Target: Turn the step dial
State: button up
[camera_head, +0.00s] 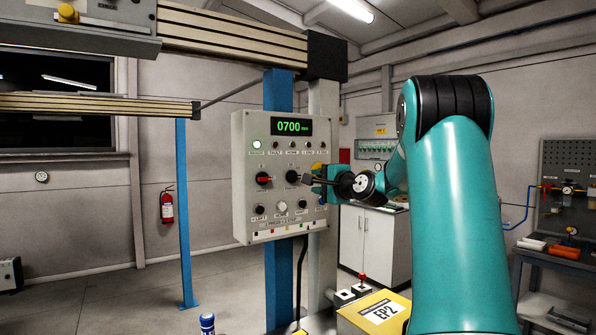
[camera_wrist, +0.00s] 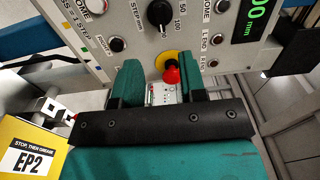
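The step dial is a black knob (camera_head: 292,176) on the grey control panel (camera_head: 240,215), right of a red-marked switch. In the wrist view the same dial (camera_wrist: 159,13) is at the top edge, partly cut off, near the printing "STEP", "50" and "100". Its exact setting is hard to read. My gripper (camera_head: 316,181) is at the panel's right side, to the right of the dial. In the wrist view its two teal fingers (camera_wrist: 160,66) are apart, with nothing held. They are short of the dial and apart from it.
A red emergency button on a yellow base (camera_wrist: 171,71) shows just beyond and between the fingers. Other knobs and lamps surround the dial. The green display (camera_head: 293,127) reads 0700. A yellow EP2 box (camera_head: 352,318) stands below. A blue post (camera_head: 278,270) is behind the panel.

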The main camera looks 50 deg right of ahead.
aim_at(296, 178)
jog(key=p+x, duration=0.4)
jog(key=x, duration=0.5)
jog(key=shift+w+r+p, duration=0.1)
jog(key=shift+w+p, duration=0.2)
jog(key=shift+w, duration=0.35)
jog(key=shift+c, duration=0.4)
grip_shut()
